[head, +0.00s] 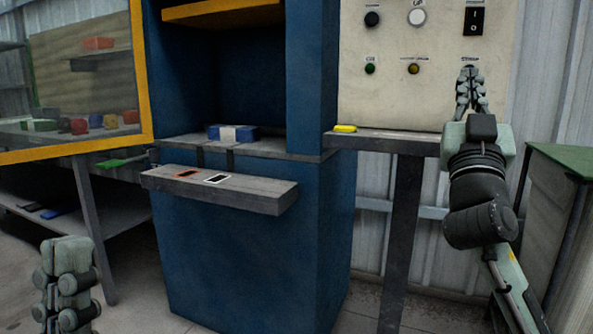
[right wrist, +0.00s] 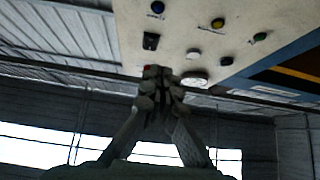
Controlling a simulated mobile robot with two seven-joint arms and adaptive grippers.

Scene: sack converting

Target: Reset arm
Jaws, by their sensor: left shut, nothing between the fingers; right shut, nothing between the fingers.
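My right gripper (head: 469,75) is shut and empty, raised in front of the cream control panel (head: 400,100). Its fingertips overlap the panel just below the black rocker switch (head: 473,21). In the right wrist view the closed fingers (right wrist: 160,75) point at the panel beside a small red spot (right wrist: 148,69); I cannot tell whether they touch it. My left gripper (head: 68,246) is low at the bottom left, shut, with nothing held. The rest of the left arm is out of frame.
A blue cabinet (head: 250,250) with a grey shelf (head: 225,190) stands in the middle. A yellow item (head: 345,128) lies on the ledge (head: 385,142) below the panel. A yellow-framed window door (head: 75,155) hangs at left. A green-topped cabinet (head: 565,160) stands at right.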

